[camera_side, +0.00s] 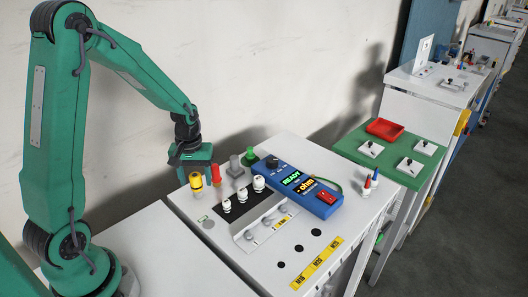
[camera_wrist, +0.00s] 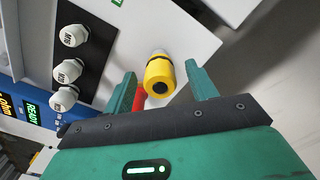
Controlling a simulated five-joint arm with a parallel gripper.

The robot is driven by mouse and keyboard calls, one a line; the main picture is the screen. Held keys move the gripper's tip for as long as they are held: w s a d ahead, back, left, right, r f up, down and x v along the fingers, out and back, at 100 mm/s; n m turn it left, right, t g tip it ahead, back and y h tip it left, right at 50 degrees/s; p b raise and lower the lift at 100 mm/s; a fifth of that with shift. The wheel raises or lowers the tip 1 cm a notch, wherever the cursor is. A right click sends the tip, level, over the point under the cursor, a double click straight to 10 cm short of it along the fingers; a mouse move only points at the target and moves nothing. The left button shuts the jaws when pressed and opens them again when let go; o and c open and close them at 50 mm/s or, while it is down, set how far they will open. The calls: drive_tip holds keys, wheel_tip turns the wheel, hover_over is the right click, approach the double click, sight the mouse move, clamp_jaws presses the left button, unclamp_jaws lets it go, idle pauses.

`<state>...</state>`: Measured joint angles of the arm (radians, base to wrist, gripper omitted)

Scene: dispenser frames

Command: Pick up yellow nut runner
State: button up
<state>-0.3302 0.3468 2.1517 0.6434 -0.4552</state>
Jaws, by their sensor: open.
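The yellow nut runner (camera_side: 196,182) stands upright at the left back corner of the white bench top. In the wrist view the yellow nut runner (camera_wrist: 160,76) shows end-on, with a dark hole in its end. My gripper (camera_wrist: 162,75) is open, and its two green fingers appear on either side of the yellow nut runner, with gaps to both. In the side view my gripper (camera_side: 193,170) is just above the yellow nut runner. I cannot tell whether they touch.
A red tool (camera_side: 216,174) stands close beside the yellow one, partly hidden in the wrist view (camera_wrist: 139,99). A grey tool (camera_side: 236,166) and a green one (camera_side: 250,156) stand farther along. White knobbed pieces (camera_side: 242,194) and a blue meter (camera_side: 298,183) are to the right.

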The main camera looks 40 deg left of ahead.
drive_tip(key=shift+f, duration=0.7)
drive_tip(key=c, duration=1.1)
drive_tip(key=shift+o, duration=0.2)
drive_tip(key=shift+r, duration=0.2)
drive_tip(key=shift+r, duration=0.8)
wheel_tip(320, 180, up, 2)
drive_tip(key=shift+r, duration=0.15)
drive_tip(key=s+d+r, duration=0.2)
drive_tip(key=d+r, duration=0.5)
drive_tip(key=d, duration=0.4)
drive_tip(key=shift+s+d, duration=0.2)
